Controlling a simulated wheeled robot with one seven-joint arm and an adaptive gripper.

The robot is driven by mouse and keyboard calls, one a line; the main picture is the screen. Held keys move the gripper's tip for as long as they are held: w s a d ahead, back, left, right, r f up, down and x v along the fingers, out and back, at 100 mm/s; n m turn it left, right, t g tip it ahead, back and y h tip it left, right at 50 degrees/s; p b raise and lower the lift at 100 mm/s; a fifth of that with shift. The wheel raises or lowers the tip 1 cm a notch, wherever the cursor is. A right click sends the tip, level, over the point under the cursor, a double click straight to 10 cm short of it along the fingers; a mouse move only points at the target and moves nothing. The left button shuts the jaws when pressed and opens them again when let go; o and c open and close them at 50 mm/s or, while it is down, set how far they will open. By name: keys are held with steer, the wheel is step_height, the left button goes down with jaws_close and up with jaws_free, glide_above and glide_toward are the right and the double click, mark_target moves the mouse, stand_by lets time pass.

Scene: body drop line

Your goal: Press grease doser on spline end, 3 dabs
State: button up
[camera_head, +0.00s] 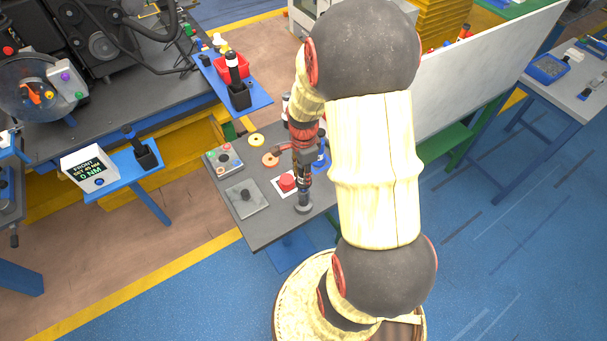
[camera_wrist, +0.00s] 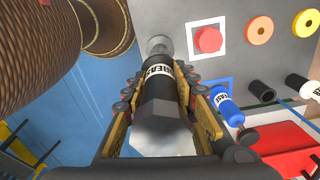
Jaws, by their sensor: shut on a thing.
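My gripper (camera_head: 304,152) points down over the near edge of the grey table and is shut on a black grease doser (camera_head: 304,182). In the wrist view the doser (camera_wrist: 157,88) shows a white label reading GREASE between my fingers (camera_wrist: 160,95). A grey round piece (camera_wrist: 158,43) shows at its far end, by the table edge; I cannot tell whether it touches the tabletop. I cannot make out the spline end for certain. A grey square plate with a dark stub (camera_head: 244,196) lies on the table to the left of the doser.
The grey table (camera_head: 262,228) also bears a red disc on a white-framed square (camera_head: 287,182), an orange ring (camera_head: 270,159), a yellow ring (camera_head: 257,140) and a button box (camera_head: 223,160). A blue bottle (camera_wrist: 225,103) and a red bin (camera_wrist: 290,145) show in the wrist view.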

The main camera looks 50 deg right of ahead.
steer(key=shift+r+p, duration=0.95)
steer(key=shift+r, duration=0.4)
steer(key=shift+f+b, duration=1)
steer(key=shift+f, duration=0.55)
stand_by(0.7)
steer(key=shift+r, duration=0.2)
steer(key=shift+r+p, duration=1.15)
steer(key=shift+r, duration=0.2)
